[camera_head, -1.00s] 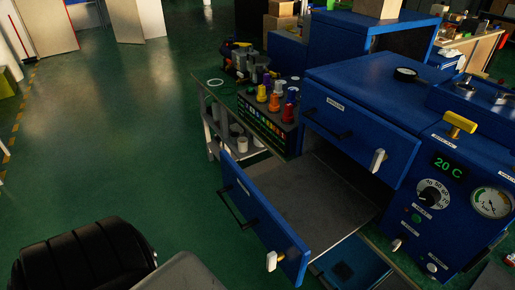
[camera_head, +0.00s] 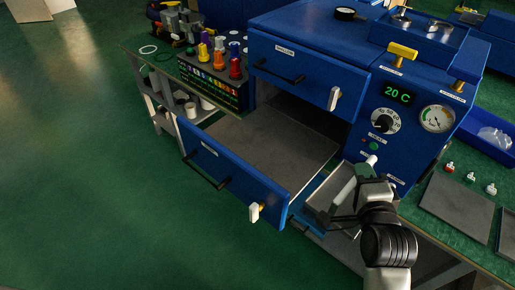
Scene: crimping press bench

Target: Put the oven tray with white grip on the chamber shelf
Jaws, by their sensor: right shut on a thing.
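My right gripper (camera_head: 343,205) reaches up from the bottom right, beside the lower front of the blue oven. It is shut on a grey, flat tray-like piece (camera_head: 322,190), partly hidden by the gripper; a pale bar shows there, but I cannot tell whether it is the white grip. The lower oven drawer (camera_head: 225,165) is pulled out. Its flat grey shelf (camera_head: 262,140) is bare and lies left of and beyond my gripper. The upper drawer (camera_head: 292,72) stands above the shelf's rear part. My left gripper is not in view.
The control panel (camera_head: 385,125) reads 20 C. A grey plate (camera_head: 458,205) and small red-, green- and white-topped items lie at right. Floor at left is clear.

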